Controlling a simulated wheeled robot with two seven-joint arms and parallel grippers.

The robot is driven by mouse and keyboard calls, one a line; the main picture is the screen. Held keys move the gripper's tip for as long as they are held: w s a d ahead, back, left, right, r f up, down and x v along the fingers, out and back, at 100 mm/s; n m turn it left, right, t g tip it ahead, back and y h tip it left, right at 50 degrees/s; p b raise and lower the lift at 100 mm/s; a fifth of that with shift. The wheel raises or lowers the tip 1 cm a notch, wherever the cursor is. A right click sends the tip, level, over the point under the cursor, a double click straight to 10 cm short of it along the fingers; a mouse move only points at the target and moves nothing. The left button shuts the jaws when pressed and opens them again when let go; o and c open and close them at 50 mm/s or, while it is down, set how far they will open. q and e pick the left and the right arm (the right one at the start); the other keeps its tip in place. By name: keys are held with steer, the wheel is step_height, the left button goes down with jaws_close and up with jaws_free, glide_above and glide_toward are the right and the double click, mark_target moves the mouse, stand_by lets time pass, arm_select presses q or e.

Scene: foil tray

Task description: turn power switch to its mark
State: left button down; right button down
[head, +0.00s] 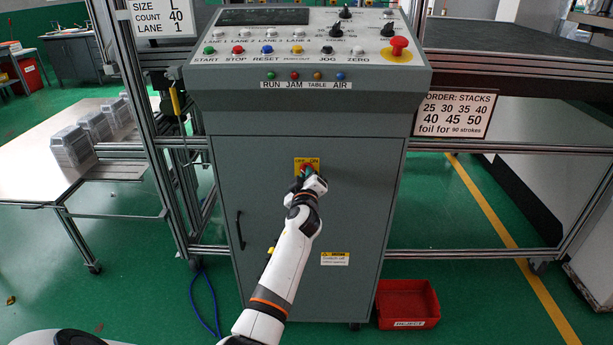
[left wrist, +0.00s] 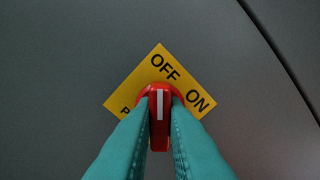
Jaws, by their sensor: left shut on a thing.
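The red power switch knob (left wrist: 160,120) sits on a yellow label plate (left wrist: 150,65) marked OFF and ON on the grey cabinet door. My left gripper (left wrist: 160,130) is shut on the knob, one teal finger on each side. The knob's white line points up in the left wrist view, close to OFF and away from ON. Other lettering low on the plate is mostly hidden by a finger. In the head view, the gripper (head: 307,176) reaches up to the plate (head: 299,161) and covers much of the knob. My right gripper is not in view.
Above is a control panel (head: 230,70) with buttons, knobs and a red emergency stop (head: 398,47). The cabinet door (head: 350,210) has a black handle (head: 240,230) at left. A red reject bin (head: 408,302) stands on the floor at right. Foil trays (head: 72,146) stand on the left table.

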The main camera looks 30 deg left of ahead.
arm_select(q)
steer(key=shift+f+m, duration=0.1)
steer(key=shift+m, duration=0.2)
steer(key=m+b, duration=0.2)
steer(key=m, duration=1.5)
stand_by(0.4)
steer(key=shift+m, duration=0.3)
steer(key=c, duration=1.5)
jaws_free()
steer(key=shift+o, duration=0.2)
